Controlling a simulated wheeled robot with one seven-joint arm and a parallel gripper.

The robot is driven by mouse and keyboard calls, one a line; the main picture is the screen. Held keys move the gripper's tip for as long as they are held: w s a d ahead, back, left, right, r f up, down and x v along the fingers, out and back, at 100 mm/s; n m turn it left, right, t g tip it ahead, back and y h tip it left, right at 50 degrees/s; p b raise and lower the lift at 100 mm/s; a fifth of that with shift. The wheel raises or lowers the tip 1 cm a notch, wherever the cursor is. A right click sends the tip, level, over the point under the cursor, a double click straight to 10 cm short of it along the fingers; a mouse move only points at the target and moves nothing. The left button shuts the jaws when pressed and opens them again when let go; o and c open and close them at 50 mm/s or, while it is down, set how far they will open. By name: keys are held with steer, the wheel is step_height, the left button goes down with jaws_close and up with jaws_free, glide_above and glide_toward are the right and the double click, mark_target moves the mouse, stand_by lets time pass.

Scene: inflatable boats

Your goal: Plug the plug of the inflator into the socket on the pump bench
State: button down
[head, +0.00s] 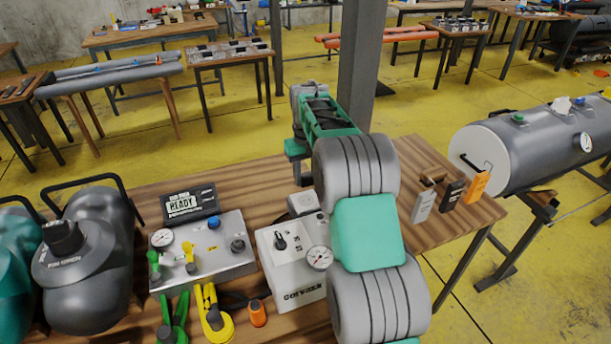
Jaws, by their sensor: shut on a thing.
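The inflator appears to be the white box (277,270) with a black knob and a round gauge, on the wooden pump bench (160,192). A small pale grey block (303,202) sits just behind it, partly covered by my arm; I cannot tell whether it is the socket. My arm reaches away over the bench, and the end with my gripper (297,151) is above its far edge. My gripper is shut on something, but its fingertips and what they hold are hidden. I cannot make out the plug.
Coloured tools (214,318) lie in front. Small upright boxes (452,194) stand at the bench's right end. A post (362,70) rises behind my arm.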

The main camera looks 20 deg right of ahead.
mark_target(306, 200)
steer(key=shift+f, duration=0.1)
step_height(306, 200, down, 6)
steer(key=b, duration=0.4)
steer(key=shift+r, duration=0.25)
steer(key=shift+p, duration=0.45)
stand_by(1.8)
steer(key=shift+f+b, duration=0.3)
steer(key=shift+f, duration=0.25)
steer(key=c, duration=0.9)
jaws_free()
steer(key=shift+o, duration=0.2)
step_height(306, 200, up, 8)
steer(key=shift+f, duration=0.25)
steer(key=shift+r, duration=0.15)
